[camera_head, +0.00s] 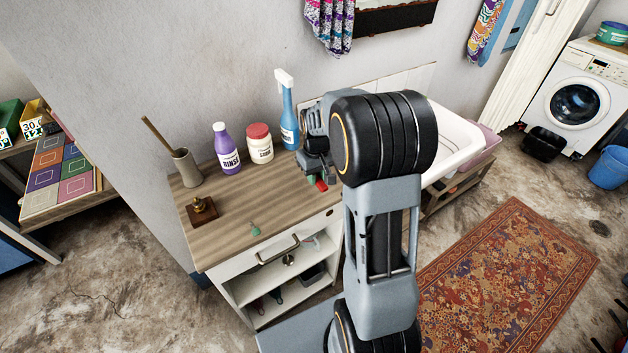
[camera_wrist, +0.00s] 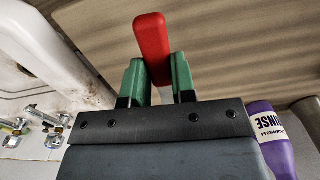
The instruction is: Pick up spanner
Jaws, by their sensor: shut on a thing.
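A red handle (camera_wrist: 153,45), which looks like the spanner's, stands between the green fingertips of my gripper (camera_wrist: 158,78) in the wrist view. Both fingertips press on its sides, and the gripper is shut on it. Its far end points away from the gripper, over the wooden top. In the head view, a small red end (camera_head: 321,185) shows at my gripper (camera_head: 314,177), near the right side of the cabinet's wooden top (camera_head: 230,222). My arm hides much of this spot.
A blue spray bottle (camera_head: 288,115), a red-lidded jar (camera_head: 260,145) and a purple rinse bottle (camera_head: 227,150) stand behind and left of my gripper. A white basin (camera_head: 455,140) is to the right.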

